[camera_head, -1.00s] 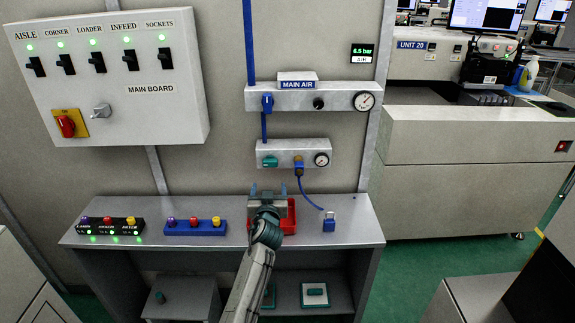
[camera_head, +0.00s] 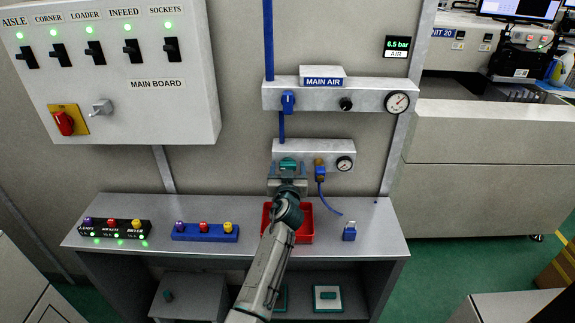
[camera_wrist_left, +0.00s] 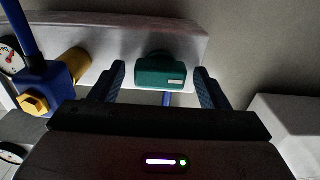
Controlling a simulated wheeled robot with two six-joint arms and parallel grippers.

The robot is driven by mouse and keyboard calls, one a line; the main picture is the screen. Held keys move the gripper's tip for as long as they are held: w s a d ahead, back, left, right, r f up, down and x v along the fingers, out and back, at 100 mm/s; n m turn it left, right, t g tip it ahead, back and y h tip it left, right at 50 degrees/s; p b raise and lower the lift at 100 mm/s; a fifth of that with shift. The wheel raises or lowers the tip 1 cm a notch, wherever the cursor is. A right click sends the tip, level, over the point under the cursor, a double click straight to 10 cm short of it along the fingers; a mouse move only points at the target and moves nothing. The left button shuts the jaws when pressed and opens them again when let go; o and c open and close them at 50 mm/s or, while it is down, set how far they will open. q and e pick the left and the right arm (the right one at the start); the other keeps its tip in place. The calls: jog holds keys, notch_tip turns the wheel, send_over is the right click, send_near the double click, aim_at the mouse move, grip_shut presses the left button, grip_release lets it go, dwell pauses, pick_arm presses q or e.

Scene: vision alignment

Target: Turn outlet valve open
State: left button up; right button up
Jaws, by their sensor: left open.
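The outlet valve is a teal knob (camera_head: 288,163) on the left of the lower grey panel (camera_head: 316,151) on the wall. In the left wrist view the teal knob (camera_wrist_left: 163,72) lies ahead, between the two fingers, with a small white mark on it. My left gripper (camera_head: 288,172) is open, right below and in front of the knob. In the left wrist view the open fingers (camera_wrist_left: 165,88) stand on either side of it with gaps showing; I cannot see contact. My right gripper is not in view.
A blue hose fitting (camera_head: 320,173) and a gauge (camera_head: 344,163) are close right of the knob. The main air panel (camera_head: 365,94) is above. A red tray (camera_head: 304,229), a blue padlock (camera_head: 349,234) and button boxes stand on the bench (camera_head: 385,245) below.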

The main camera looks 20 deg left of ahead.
pick_arm(q)
jog(key=shift+s, duration=0.1)
jog(key=c, duration=1)
jog(key=shift+m, duration=0.5)
jog(key=m+b, duration=0.1)
jog(key=m, duration=0.5)
jog(key=shift+d+m, duration=0.1)
jog(key=shift+m, duration=0.3)
jog(key=m+p, duration=0.1)
jog(key=m, duration=0.4)
jog(key=m+p, duration=0.1)
jog(key=m, duration=0.3)
jog(key=shift+m, duration=0.5)
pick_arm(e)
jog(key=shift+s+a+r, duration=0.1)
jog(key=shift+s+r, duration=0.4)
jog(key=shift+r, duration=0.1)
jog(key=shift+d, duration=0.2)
